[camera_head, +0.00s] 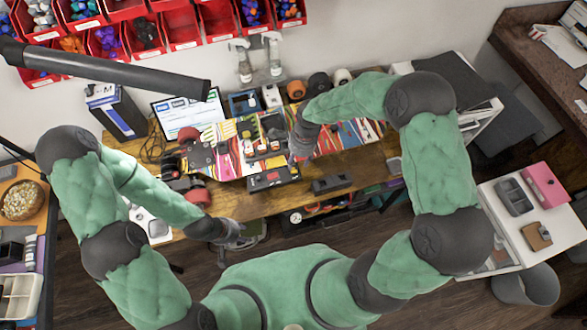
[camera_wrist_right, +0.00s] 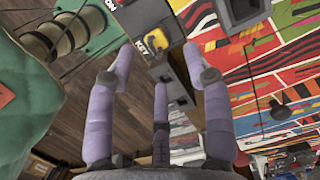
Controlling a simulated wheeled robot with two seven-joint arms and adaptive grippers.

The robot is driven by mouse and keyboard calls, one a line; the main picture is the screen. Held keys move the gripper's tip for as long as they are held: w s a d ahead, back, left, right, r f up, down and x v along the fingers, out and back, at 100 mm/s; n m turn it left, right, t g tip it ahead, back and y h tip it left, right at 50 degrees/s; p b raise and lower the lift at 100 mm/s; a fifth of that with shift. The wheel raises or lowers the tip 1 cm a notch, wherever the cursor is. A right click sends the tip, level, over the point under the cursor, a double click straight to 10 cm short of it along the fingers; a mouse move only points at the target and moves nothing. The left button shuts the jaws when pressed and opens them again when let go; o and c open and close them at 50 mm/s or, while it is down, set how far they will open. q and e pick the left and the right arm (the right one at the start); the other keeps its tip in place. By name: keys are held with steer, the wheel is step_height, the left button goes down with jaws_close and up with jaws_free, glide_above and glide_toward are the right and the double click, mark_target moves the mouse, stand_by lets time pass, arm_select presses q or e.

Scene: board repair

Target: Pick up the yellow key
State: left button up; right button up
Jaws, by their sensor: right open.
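The yellow key (camera_wrist_right: 156,40) sits on a dark grey box (camera_wrist_right: 158,18) with a "KEY" label in the right wrist view. My right gripper (camera_wrist_right: 160,62) is open, its fingers spread toward the box. The key lies just beyond and between the upper fingertips, with nothing held. In the head view my right gripper (camera_head: 301,142) is over the colourful board (camera_head: 345,133), and I cannot make out the key there. My left gripper (camera_head: 238,236) hangs low by the table's front edge, too small to read its fingers.
Black boxes (camera_head: 273,179) stand along the front edge of the wooden table (camera_head: 240,203). Small parts crowd the board's middle. Spray bottles (camera_head: 244,62) and a laptop (camera_head: 186,115) are at the back. Red bins (camera_head: 182,27) hang on the wall.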

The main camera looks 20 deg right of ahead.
mark_target(294, 167)
steer(key=f, duration=0.2)
steer(key=a+f, duration=0.1)
steer(key=f, duration=0.1)
steer(key=shift+s+a+f, duration=0.1)
steer(key=shift+a+f, duration=0.05)
steer(key=shift+f, duration=0.15)
jaws_close()
steer(key=shift+r, duration=0.15)
steer(key=shift+r, duration=0.55)
step_height(294, 167, up, 2)
steer(key=shift+r, duration=0.15)
steer(key=s+a+r, duration=0.3)
steer(key=s+r, duration=0.6)
steer(key=s, duration=0.4)
steer(key=shift+s+a+r+p, duration=0.2)
steer(key=shift+s+a+p, duration=0.05)
steer(key=shift+a+p, duration=0.15)
